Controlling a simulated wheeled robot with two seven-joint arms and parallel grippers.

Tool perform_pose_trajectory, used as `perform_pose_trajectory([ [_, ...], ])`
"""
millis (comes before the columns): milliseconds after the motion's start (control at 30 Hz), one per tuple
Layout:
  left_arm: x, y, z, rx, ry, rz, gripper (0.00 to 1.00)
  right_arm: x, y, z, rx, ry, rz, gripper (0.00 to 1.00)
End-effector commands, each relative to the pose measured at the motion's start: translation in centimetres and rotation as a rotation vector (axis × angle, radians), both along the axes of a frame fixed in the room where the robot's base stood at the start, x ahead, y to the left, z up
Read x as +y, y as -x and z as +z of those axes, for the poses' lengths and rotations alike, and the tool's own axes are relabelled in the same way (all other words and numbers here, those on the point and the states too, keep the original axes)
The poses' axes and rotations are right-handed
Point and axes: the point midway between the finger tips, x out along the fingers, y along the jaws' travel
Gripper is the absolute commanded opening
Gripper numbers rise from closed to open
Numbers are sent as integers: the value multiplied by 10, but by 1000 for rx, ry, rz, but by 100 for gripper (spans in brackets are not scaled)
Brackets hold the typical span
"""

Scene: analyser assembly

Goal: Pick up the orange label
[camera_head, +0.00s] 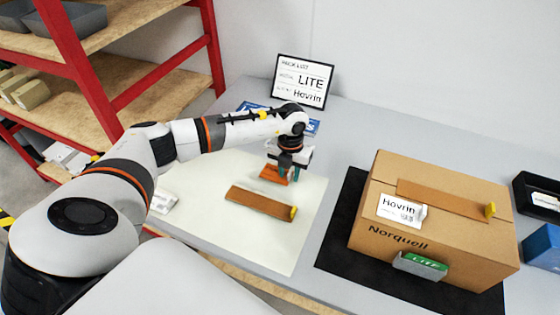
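The orange label (272,174) is a small flat piece at the far part of the pale mat (225,178). My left gripper (284,173) comes down over it from above, with its teal fingertips at the label. The fingers and wrist hide part of the label. I cannot tell whether the fingers are shut on it or only around it, nor whether it touches the mat. My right gripper is not in view.
A brown strip with a yellow end (260,203) lies nearer on the mat. A cardboard box (440,215) stands on a black mat (335,240) at right. A framed sign (302,82) stands behind, near a blue item (313,127). Red shelving (85,80) is at left.

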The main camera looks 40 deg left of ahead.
Motion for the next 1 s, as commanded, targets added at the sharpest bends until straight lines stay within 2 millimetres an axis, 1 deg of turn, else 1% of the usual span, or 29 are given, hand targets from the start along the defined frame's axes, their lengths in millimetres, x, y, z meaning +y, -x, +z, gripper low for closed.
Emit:
perform_pose_trajectory([
  [33, 0, 0, 0, 0, 0, 0, 29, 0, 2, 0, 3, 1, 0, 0],
  [200, 0, 0, 0, 0, 0, 0, 2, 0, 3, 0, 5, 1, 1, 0],
  [233, 0, 0, 0, 0, 0, 0, 0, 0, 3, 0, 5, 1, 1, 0],
  [567, 0, 0, 1, 0, 0, 0, 0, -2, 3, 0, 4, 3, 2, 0],
  [667, 0, 0, 5, 0, 1, 0, 0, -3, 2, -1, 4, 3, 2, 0],
  [767, 0, -1, 17, -2, 1, 0, 0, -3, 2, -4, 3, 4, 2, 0],
  [1000, 0, -1, 65, -5, 0, 0, 0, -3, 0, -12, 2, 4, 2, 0],
])
